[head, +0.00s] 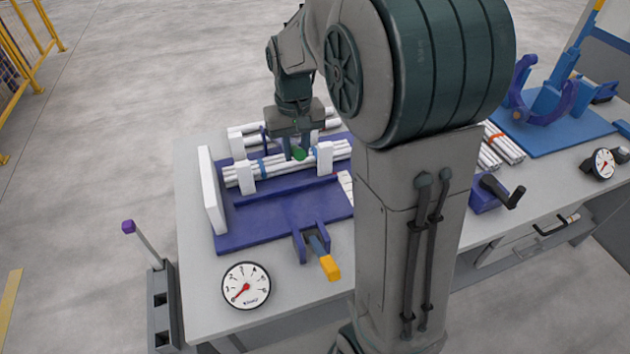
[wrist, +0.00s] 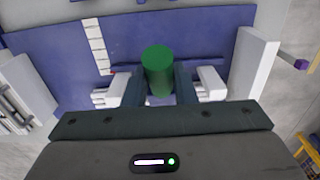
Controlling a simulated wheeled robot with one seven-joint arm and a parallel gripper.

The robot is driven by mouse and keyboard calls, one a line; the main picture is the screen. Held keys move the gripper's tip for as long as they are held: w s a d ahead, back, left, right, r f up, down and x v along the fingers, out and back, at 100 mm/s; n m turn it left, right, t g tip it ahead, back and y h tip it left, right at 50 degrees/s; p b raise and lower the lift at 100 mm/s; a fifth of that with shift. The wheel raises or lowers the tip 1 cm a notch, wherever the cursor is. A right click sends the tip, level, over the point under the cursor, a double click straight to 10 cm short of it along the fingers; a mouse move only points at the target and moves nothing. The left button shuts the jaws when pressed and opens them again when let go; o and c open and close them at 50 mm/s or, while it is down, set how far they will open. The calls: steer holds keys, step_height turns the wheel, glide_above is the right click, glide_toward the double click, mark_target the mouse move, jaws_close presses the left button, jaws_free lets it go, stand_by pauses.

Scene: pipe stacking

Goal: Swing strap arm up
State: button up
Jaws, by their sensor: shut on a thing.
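My gripper (head: 296,146) is over the pipe rack at the middle of the table. It is shut on a green cylindrical grip (wrist: 158,65), which sticks out between the two fingers in the wrist view. The green grip also shows in the head view (head: 299,153), just above the bundle of white pipes (head: 265,166). The grip seems to be the end of the strap arm; the rest of that arm is hidden by my gripper, so its angle is unclear. The pipes lie between white upright blocks (head: 245,177) on a purple base plate (head: 260,242).
A toggle clamp with a yellow handle (head: 330,268) and a dial gauge (head: 246,286) are near the table's front. A white end plate (head: 211,190) stands at the left. A blue fixture (head: 545,105) and a purple crank unit (head: 487,194) are at the right.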

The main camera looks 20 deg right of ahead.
steer(key=w+r+p, duration=0.1)
steer(key=r+p, duration=0.1)
steer(key=w+r+p, duration=0.3)
steer(key=r+p, duration=0.1)
steer(key=shift+w+r, duration=0.25)
steer(key=shift+w+r+p, duration=0.2)
steer(key=shift+w+p, duration=0.2)
steer(key=shift+p, duration=0.1)
steer(key=w+r+p, duration=0.4)
steer(key=w+r, duration=0.1)
steer(key=w, duration=0.2)
steer(key=shift+r, duration=0.15)
steer(key=shift+s, duration=0.1)
steer(key=w+r, duration=0.3)
steer(key=w, duration=0.4)
steer(key=shift+w, duration=0.25)
steer(key=shift+r, duration=0.1)
